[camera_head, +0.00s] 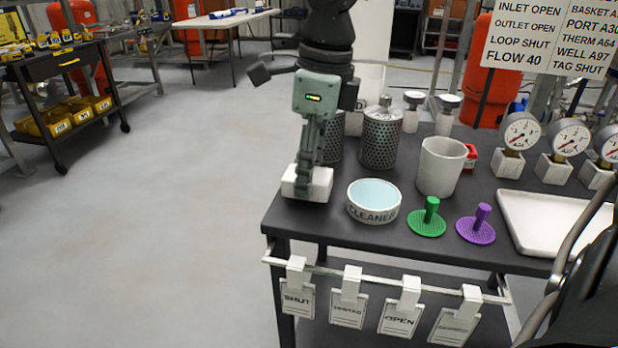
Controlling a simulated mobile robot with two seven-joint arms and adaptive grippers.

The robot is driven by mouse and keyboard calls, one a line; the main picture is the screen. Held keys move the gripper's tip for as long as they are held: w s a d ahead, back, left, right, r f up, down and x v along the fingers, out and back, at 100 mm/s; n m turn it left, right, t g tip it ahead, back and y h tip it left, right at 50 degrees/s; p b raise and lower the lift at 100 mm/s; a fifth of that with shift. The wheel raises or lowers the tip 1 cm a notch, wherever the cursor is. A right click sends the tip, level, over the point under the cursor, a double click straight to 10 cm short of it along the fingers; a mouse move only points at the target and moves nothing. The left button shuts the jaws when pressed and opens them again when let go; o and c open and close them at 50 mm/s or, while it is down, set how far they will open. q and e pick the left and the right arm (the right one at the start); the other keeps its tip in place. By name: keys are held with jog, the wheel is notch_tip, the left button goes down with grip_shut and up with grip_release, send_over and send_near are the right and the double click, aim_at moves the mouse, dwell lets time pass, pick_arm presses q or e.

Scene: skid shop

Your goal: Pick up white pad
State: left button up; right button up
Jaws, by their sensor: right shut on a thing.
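My right gripper (311,166) comes down from the top of the view over the left end of the dark table. Its fingers are shut on the white pad (318,188), a small pale block. The fingers cover the middle of the pad. The pad is at the table's left edge, beside the cleaner dish; I cannot tell whether it touches the tabletop. My left gripper is not in view.
The cleaner dish (374,212) stands right of the pad, with a white cup (441,167), mesh cylinders (380,139), and green (427,221) and purple (477,228) handled discs nearby. A white tray (540,251) and gauges (518,137) are further right. Tags (298,298) hang in front.

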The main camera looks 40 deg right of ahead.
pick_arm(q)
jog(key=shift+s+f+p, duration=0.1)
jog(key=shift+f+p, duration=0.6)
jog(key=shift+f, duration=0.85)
pick_arm(e)
notch_tip(320, 180, up, 26)
jog(key=shift+r, duration=0.1)
